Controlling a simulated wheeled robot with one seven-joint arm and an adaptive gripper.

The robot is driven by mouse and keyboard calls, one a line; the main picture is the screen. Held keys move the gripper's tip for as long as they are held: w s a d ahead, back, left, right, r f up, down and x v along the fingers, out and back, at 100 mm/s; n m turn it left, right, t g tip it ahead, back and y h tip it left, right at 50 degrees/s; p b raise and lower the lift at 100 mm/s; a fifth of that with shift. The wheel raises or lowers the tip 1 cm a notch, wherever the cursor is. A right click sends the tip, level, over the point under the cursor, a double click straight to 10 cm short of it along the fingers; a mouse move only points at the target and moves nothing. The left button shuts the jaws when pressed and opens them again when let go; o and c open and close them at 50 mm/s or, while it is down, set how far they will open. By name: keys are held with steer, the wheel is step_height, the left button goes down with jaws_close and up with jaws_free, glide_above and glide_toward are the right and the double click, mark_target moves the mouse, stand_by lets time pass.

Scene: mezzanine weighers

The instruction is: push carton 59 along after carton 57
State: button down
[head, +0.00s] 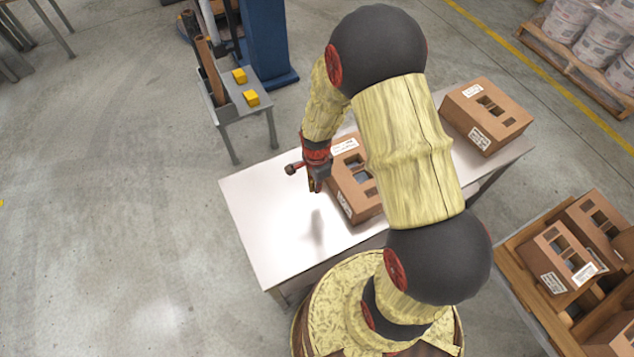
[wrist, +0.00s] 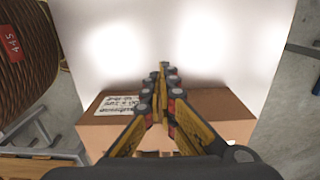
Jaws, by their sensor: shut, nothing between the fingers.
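One carton (head: 357,185), brown with cut-out openings and white labels, sits on the white table (head: 262,205), partly hidden by my arm. A second similar carton (head: 486,115) sits at the table's right end, apart from the first. I cannot read which is 57 or 59. My gripper (head: 315,187) is shut and empty, pointing down close by the left side of the nearer carton. In the wrist view my gripper (wrist: 163,70) shows closed fingers in front of a labelled carton (wrist: 220,104). I cannot tell whether they touch it.
The table's left part is bare. A pallet crate (head: 528,285) with several cartons stands at the lower right. A pallet of white tubs (head: 590,35) is at the upper right.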

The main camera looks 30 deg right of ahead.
step_height(320, 180, down, 4)
steer(key=shift+b, duration=0.6)
steer(key=d, duration=0.2)
steer(key=d+b, duration=0.1)
steer(key=shift+d+f, duration=0.2)
steer(key=shift+f, duration=0.05)
steer(key=shift+d+r, duration=0.1)
steer(key=shift+d, duration=0.25)
steer(key=shift+d, duration=0.15)
steer(key=d+p, duration=0.2)
steer(key=d, duration=3.8)
steer(key=shift+d+p, duration=0.1)
steer(key=shift+p, duration=0.2)
